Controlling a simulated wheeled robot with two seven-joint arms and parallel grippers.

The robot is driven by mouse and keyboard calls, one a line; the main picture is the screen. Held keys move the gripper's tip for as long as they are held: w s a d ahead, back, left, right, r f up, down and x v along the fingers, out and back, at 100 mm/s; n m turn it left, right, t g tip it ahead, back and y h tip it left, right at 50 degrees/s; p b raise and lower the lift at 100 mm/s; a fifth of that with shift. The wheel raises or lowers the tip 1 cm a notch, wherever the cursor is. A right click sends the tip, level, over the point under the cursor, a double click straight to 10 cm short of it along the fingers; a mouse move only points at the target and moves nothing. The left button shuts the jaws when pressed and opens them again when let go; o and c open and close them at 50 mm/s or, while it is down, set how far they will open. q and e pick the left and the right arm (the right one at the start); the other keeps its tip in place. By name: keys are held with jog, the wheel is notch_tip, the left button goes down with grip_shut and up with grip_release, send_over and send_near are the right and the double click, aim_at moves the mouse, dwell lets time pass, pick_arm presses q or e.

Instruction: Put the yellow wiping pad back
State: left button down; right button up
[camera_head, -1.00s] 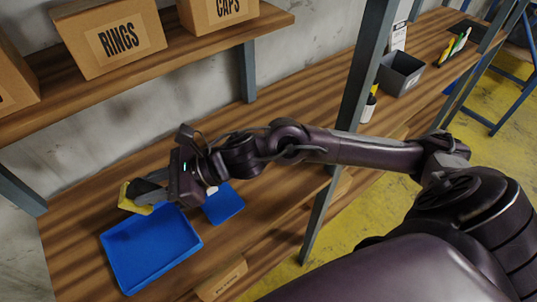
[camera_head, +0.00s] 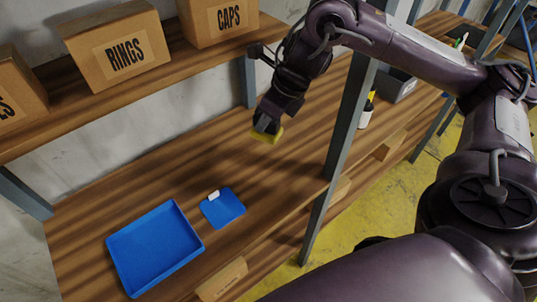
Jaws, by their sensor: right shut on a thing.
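My right gripper (camera_head: 266,126) is shut on the yellow wiping pad (camera_head: 266,136). It holds the pad over the back part of the wooden shelf, right of the blue tray. I cannot tell whether the pad touches the shelf. The gripper partly hides the pad. An empty blue tray (camera_head: 186,257) lies at the front left of the shelf. A flat blue mat (camera_head: 228,210) with a small white tag (camera_head: 213,195) lies just right of the tray. My left gripper is not in view.
The wooden shelf (camera_head: 150,180) is bare around the tray and mat. A steel post (camera_head: 345,130) stands to the right, with a bottle (camera_head: 366,113) and a grey bin (camera_head: 396,86) beyond it. The upper shelf holds a RINGS box (camera_head: 118,45) and a CAPS box (camera_head: 220,18).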

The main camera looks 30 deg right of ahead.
jog(key=shift+d+f+b, duration=0.2)
jog(key=shift+f+b, duration=2.1)
jog(key=shift+f, duration=7.6)
jog(key=o, duration=0.9)
jog(key=b+v, duration=0.1)
jog(key=v, duration=1.1)
jog(key=shift+b, duration=0.3)
jog(key=shift+s, duration=0.1)
